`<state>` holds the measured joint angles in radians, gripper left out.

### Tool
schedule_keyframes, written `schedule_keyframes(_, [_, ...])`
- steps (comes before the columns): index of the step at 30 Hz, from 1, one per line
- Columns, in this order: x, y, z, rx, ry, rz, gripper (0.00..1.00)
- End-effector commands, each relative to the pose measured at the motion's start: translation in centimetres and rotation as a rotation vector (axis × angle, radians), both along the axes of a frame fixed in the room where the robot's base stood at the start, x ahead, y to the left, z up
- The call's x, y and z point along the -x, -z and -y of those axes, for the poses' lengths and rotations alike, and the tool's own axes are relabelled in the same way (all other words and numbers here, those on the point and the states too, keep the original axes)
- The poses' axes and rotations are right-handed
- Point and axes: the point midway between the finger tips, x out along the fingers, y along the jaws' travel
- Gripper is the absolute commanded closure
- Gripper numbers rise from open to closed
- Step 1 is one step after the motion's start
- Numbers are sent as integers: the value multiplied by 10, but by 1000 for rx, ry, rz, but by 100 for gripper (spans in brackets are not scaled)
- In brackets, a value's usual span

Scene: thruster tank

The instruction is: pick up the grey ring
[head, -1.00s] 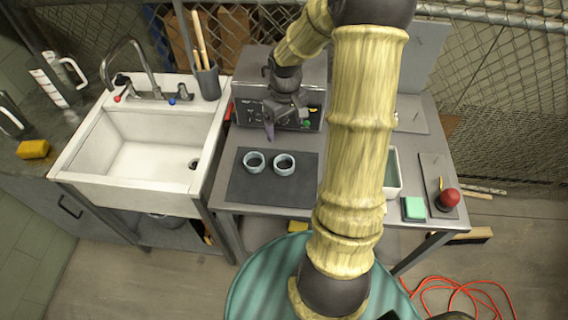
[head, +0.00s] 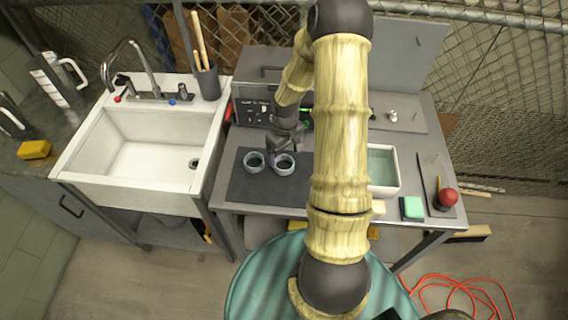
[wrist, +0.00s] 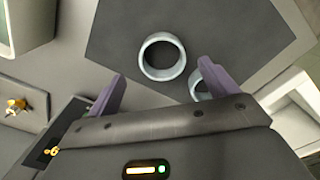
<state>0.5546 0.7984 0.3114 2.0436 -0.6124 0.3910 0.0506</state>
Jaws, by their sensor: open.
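Two pale blue-grey rings lie on a dark mat (head: 245,190) in the head view, a left ring (head: 253,171) and a right ring (head: 285,173). They look alike, and I cannot tell which one the task means. My gripper (head: 272,160) is above the mat, close to the rings, and overlaps part of them. In the wrist view my gripper (wrist: 162,72) has its purple fingers apart with nothing held. One ring (wrist: 163,77) shows whole between and beyond the fingertips. The other ring (wrist: 195,80) is partly hidden behind the right finger.
A white sink (head: 130,190) stands left of the table. A control box (head: 250,112) stands behind the mat. To the right are a white-walled tank (head: 398,180), a green block (head: 412,208) and a red knob (head: 448,196). The front of the mat is clear.

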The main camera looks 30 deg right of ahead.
Motion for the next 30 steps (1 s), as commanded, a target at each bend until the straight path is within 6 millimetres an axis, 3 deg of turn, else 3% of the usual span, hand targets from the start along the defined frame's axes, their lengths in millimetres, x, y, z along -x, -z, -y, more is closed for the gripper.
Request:
schedule_keyframes(11, [0,3,-1,0,-2,0,14])
schedule_keyframes(24, [-1,51,-3,0,0,-1,14])
schedule_keyframes(30, [-1,53,-3,1,1,1,14])
